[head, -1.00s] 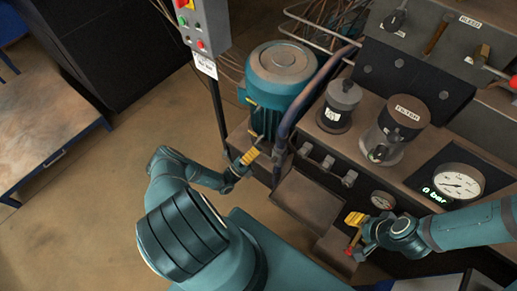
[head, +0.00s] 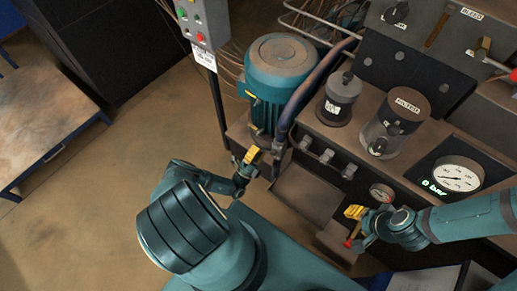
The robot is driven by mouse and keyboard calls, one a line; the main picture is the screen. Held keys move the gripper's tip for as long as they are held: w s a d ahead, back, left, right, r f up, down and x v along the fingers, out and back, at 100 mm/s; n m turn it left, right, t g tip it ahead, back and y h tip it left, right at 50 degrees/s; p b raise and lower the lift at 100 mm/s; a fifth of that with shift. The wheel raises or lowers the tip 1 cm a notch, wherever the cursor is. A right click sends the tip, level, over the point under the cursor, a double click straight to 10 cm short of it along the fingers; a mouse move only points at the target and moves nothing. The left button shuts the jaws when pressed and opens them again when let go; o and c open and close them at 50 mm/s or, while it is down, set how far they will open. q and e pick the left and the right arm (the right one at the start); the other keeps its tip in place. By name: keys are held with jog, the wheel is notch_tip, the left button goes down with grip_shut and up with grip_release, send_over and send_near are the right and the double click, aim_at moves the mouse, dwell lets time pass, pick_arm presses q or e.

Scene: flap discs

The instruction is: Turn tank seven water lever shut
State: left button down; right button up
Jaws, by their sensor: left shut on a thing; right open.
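No label reading tank seven shows. A red-tipped piece (head: 348,243), perhaps a lever handle, is at the machine's lower front beside my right gripper (head: 354,213). That gripper's yellow fingers are open, in front of the small gauge. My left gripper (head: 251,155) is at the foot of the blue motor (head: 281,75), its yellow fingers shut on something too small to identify. A red-ended lever (head: 513,76) is cut off at the right edge, far from both grippers. Several small grey knobs or levers (head: 327,156) line the machine's front edge.
The FILTER canister (head: 395,122) and a smaller dark canister (head: 339,99) stand on the machine. A large gauge (head: 457,174) sits at right. A dark hose (head: 310,85) runs beside the motor. A workbench (head: 45,115) is at left, with open floor between.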

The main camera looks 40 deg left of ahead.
pick_arm(q)
jog(key=shift+a+f, duration=0.1)
jog(key=shift+a, duration=0.05)
jog(key=c, duration=0.6)
grip_release()
jog(key=shift+c, duration=0.2)
jog(key=shift+s, duration=0.1)
jog(key=s+f, duration=0.2)
jog(key=s, duration=1.4)
jog(key=shift+a+f, duration=0.15)
jog(key=shift+f, duration=0.2)
